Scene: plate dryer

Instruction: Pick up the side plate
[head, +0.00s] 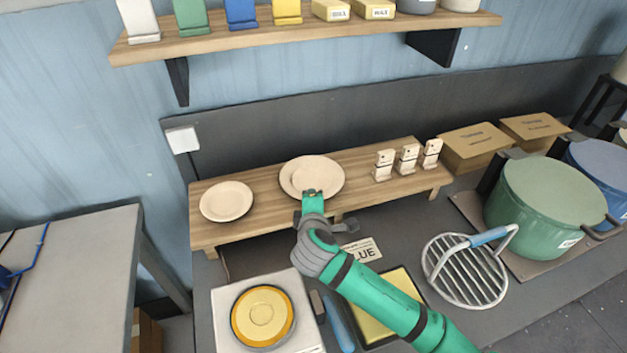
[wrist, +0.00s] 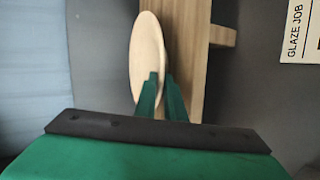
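Two cream plates lie on a low wooden shelf: a smaller plate (head: 226,201) at the left and a larger plate (head: 318,172) right of it. No marking shows which one is the side plate. My gripper (head: 312,194) is at the front rim of the larger plate. In the wrist view, the larger plate (wrist: 148,55) shows nearly edge-on, with the green fingers of my gripper (wrist: 164,84) close together on either side of its near rim. They look shut on it. The fingertips hide part of the rim. The plate appears to rest at the shelf.
The wooden shelf (head: 262,222) also bears several domino-like blocks (head: 408,158) at its right. Below stand a yellow round dish (head: 262,316) on a white base and a wire rack (head: 466,272). A large green pot (head: 548,200) stands at the right. A wall shelf (head: 300,34) hangs above.

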